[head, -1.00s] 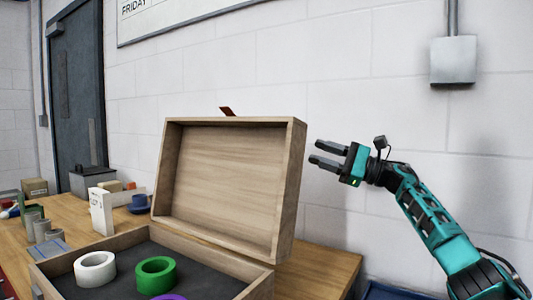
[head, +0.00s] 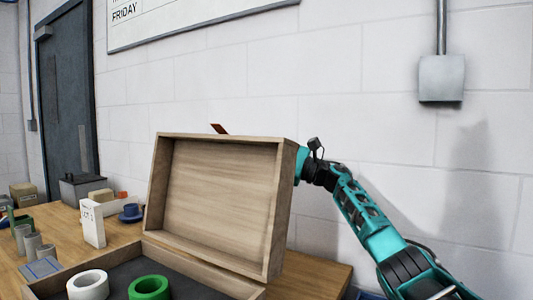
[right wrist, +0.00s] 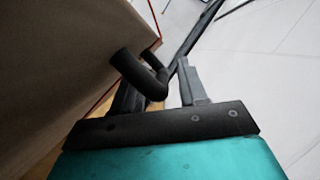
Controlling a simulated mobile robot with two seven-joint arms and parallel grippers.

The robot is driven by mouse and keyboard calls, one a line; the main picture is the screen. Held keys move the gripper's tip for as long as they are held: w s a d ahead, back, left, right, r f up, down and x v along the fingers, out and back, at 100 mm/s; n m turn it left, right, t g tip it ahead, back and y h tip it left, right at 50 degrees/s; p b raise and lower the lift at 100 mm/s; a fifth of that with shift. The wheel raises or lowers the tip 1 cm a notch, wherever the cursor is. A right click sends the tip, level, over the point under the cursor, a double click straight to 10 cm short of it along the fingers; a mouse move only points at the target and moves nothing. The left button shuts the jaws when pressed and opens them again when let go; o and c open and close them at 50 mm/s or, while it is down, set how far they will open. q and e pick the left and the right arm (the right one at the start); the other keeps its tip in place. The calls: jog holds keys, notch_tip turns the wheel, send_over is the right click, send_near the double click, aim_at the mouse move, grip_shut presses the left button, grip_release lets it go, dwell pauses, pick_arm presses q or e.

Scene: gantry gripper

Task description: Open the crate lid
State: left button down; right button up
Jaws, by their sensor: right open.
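The wooden crate (head: 195,264) stands on the table at lower left in the head view. Its lid (head: 215,200) stands raised, tilted back, with its hollow inside facing me. A reddish-brown tab (head: 218,128) sticks up at the lid's top edge. My right gripper (right wrist: 160,82) is open behind the lid; in the head view the lid hides its fingers. The right wrist view shows the lid's outer face (right wrist: 60,75) and a dark bent handle (right wrist: 140,72) beside it, between or just in front of the fingers. I cannot tell whether they touch. My left gripper is not seen.
A white roll (head: 88,285) and a green roll (head: 150,288) lie in the crate. A white box (head: 92,223), a blue item (head: 131,213) and grey cylinders (head: 33,243) stand on the table (head: 310,275) to the left. The wall is close behind the lid.

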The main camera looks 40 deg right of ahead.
grip_shut()
dwell(0.3)
dwell(0.3)
